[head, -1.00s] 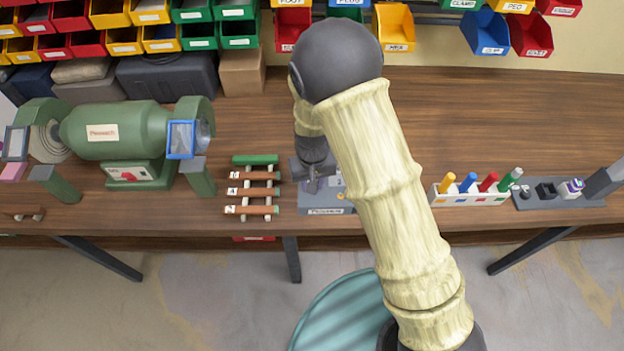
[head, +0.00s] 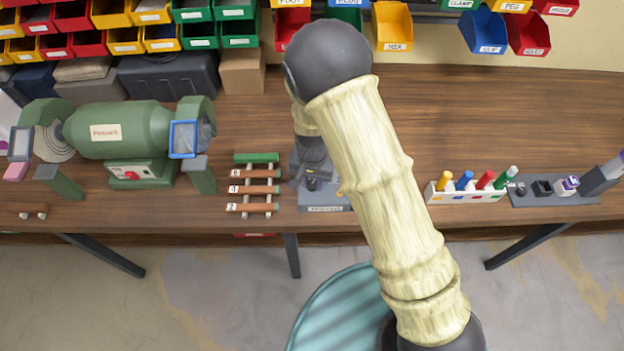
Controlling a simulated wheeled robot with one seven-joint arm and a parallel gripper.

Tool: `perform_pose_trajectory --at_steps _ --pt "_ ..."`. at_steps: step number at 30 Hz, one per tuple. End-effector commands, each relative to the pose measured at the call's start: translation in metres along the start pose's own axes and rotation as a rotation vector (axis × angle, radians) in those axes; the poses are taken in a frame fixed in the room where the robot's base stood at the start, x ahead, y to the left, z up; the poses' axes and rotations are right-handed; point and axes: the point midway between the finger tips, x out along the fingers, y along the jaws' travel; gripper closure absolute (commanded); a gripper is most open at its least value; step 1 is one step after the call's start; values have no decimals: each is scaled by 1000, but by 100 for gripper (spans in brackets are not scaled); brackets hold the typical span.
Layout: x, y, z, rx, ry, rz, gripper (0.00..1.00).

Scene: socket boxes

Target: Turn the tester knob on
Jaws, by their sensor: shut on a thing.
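The tester (head: 323,208) is a grey box with a label on its front edge, standing near the front of the bench, left of the middle. My arm covers its right part. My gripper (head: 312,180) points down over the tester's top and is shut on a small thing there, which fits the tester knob. The knob itself is mostly hidden by the fingers, so its turned position cannot be read.
A rack of wooden-handled rods (head: 254,190) stands close left of the tester. A green grinder (head: 125,135) is farther left. A white holder with coloured pegs (head: 466,197) and a grey tray (head: 555,200) are at right. Bins (head: 392,27) hang behind.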

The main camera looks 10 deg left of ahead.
Motion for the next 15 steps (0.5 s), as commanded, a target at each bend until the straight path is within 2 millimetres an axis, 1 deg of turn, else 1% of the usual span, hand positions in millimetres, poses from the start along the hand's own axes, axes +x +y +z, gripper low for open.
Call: perform_pose_trajectory --at_steps 5,6,8,9,15 --pt "-1 -1 -1 3 2 -3 95" --pt "-1 -1 -1 3 2 -3 64" --pt "-1 0 -1 3 1 -3 52" --pt "-1 0 -1 3 1 -2 50" --pt "0 0 -1 2 0 -1 50"
